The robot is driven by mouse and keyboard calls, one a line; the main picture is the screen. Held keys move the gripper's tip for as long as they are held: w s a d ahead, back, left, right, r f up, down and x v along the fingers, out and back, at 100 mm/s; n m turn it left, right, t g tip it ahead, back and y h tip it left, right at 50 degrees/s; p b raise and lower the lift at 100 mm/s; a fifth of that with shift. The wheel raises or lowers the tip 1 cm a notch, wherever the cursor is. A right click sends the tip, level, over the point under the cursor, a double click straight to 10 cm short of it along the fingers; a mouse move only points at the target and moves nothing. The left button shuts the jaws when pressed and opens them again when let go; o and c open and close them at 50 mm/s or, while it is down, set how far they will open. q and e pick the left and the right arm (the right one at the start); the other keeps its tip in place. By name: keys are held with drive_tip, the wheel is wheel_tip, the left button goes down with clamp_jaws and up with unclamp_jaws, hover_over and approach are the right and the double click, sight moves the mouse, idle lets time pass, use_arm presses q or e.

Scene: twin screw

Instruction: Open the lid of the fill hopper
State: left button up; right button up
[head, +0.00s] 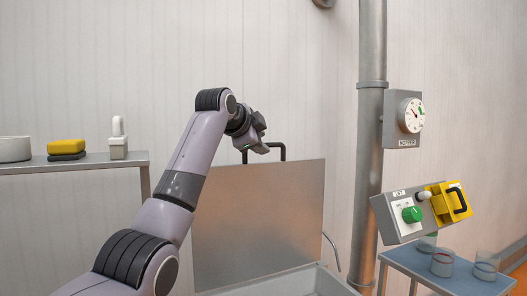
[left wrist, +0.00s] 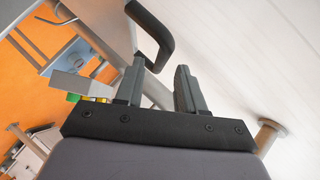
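The lid (head: 262,220) is a flat grey metal panel standing upright at the back of the fill hopper (head: 300,281), whose rim shows at the bottom of the head view. A black bar handle (head: 282,149) sits at the lid's top edge; it also shows in the left wrist view (left wrist: 152,30). My left gripper (head: 260,135) is just left of the handle and close to it. In the left wrist view its two fingers (left wrist: 160,66) stand apart, with the handle's end near their tips; I cannot tell whether they touch. My right gripper is not in view.
A grey pipe (head: 370,130) rises right of the lid. A control box with a green knob (head: 411,214) and a yellow part (head: 447,203) stands beyond it, above a blue table (head: 430,268) with glass jars. A shelf (head: 75,164) is at left.

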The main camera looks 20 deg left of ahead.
use_arm(q)
drive_tip(key=shift+b+v, duration=0.35)
drive_tip(key=shift+v, duration=1.05)
